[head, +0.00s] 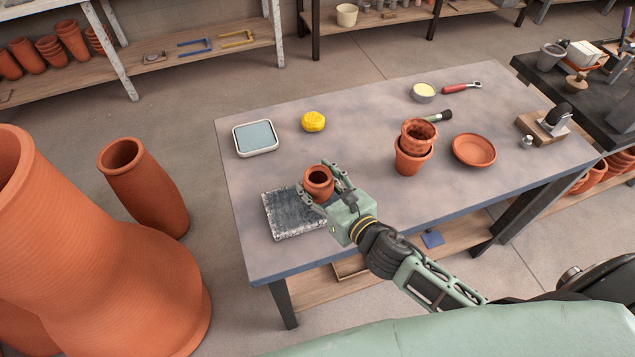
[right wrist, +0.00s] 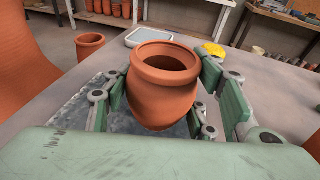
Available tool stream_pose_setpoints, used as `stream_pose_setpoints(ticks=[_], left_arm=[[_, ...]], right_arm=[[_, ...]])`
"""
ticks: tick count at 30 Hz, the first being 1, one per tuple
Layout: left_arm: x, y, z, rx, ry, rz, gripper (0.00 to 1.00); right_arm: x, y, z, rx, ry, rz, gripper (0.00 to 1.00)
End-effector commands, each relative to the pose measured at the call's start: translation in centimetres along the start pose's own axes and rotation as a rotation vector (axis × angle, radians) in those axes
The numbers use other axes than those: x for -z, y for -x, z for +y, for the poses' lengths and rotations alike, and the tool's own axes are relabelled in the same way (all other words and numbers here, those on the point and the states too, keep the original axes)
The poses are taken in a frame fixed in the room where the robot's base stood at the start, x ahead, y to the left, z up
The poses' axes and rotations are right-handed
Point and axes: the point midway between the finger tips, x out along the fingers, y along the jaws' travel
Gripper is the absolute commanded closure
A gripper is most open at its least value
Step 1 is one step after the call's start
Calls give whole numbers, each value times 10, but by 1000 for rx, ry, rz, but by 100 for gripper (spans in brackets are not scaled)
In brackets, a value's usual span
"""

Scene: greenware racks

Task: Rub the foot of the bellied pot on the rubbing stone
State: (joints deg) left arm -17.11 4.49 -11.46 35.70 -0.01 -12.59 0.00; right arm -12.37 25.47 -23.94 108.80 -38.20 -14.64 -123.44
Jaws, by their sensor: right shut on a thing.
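The bellied pot (head: 318,180) is small, terracotta and round-bodied with a flared rim. My right gripper (head: 328,196) is shut on it, and the right wrist view shows the pot (right wrist: 163,85) upright between the two green fingers. The rubbing stone (head: 292,214) is a dark grey speckled slab near the table's front left corner; it also shows under and behind the pot in the right wrist view (right wrist: 73,122). The pot is over the stone's right part. My left gripper is not in view.
Large terracotta vessels (head: 150,265) stand at the left.

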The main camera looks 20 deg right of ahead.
Motion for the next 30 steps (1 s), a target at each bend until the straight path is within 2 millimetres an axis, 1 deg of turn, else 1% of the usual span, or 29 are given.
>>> stream_pose_setpoints(ticks=[25, 30], left_arm=[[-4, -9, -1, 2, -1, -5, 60], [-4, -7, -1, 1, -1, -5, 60]], right_arm=[[10, -3, 0, -1, 0, -2, 81], [10, -4, 6, -1, -2, -1, 81]])
